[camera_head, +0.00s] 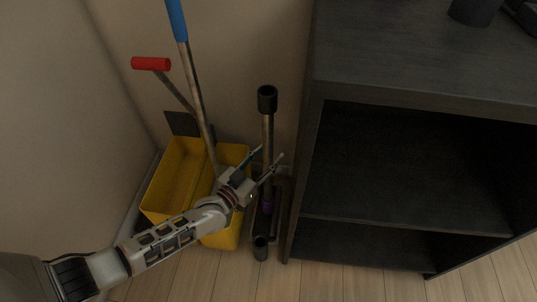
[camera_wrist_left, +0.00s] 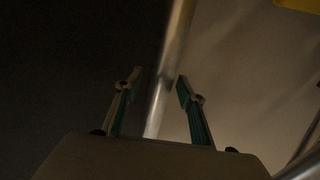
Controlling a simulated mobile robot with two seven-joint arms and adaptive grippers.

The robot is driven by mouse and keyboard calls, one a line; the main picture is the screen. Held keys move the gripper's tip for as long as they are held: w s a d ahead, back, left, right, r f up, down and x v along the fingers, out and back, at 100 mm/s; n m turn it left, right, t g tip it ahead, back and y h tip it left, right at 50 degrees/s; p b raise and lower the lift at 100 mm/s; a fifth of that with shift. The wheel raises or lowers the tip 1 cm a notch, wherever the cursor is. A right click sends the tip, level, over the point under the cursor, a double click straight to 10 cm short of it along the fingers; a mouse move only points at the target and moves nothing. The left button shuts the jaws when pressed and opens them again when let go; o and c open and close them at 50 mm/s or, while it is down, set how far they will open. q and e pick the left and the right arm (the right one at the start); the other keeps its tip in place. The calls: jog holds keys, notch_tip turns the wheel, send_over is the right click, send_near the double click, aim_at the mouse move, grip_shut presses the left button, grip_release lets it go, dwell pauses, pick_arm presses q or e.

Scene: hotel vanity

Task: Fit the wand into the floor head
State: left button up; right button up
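The wand (camera_head: 268,130) is a metal tube with a black top end and a purple band low down. It stands nearly upright beside the cabinet, its lower end in a dark frame on the floor. A short dark upright socket (camera_head: 261,248), apparently the floor head's neck, stands in front of it; the rest of that part is hard to make out. My left gripper (camera_head: 269,154) is open at the wand's middle, one finger on each side. In the left wrist view the metal tube (camera_wrist_left: 172,60) runs between the open fingers (camera_wrist_left: 160,76), apparently without both touching it. My right gripper is not in view.
A yellow mop bucket (camera_head: 162,190) with a red-handled lever (camera_head: 151,64) stands left of the wand, a blue-handled pole (camera_head: 177,20) rising from it. A dark open-shelved cabinet (camera_head: 400,100) stands close on the right. The wooden floor (camera_head: 220,280) in front is clear.

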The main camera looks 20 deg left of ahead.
pick_arm(q)
jog(key=v, duration=1.1)
jog(key=shift+s, duration=0.35)
